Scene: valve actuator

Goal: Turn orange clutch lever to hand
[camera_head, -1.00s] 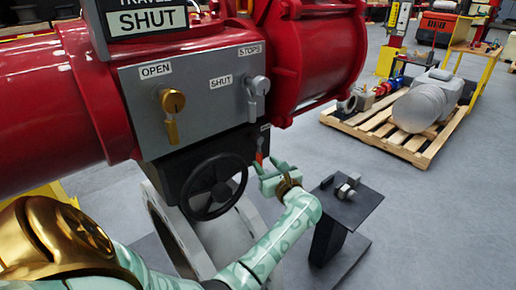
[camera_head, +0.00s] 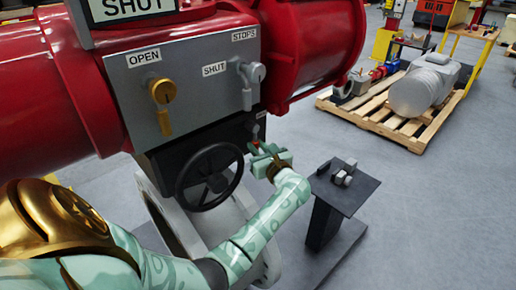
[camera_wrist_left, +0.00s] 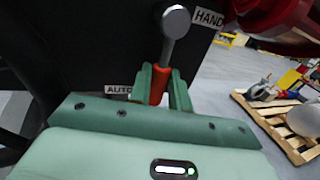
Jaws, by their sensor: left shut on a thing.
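The clutch lever has a grey round pivot end (camera_wrist_left: 176,21), a grey arm and an orange grip (camera_wrist_left: 160,84). In the left wrist view the grip hangs down and slightly left of the pivot. An AUTO label (camera_wrist_left: 118,90) lies left of the grip, and a HAND label (camera_wrist_left: 208,18) is right of the pivot. My left gripper (camera_wrist_left: 162,82) is shut on the orange grip, one finger on each side. In the head view my left gripper (camera_head: 259,150) is right of the black handwheel and partly hides the lever. My right gripper is not in view.
The black handwheel (camera_head: 209,177) stands close left of my left gripper. Above is a grey panel (camera_head: 200,85) with a brass lever (camera_head: 162,105) and a grey lever (camera_head: 247,85). A dark pedestal (camera_head: 345,190) bearing small grey parts stands to the right.

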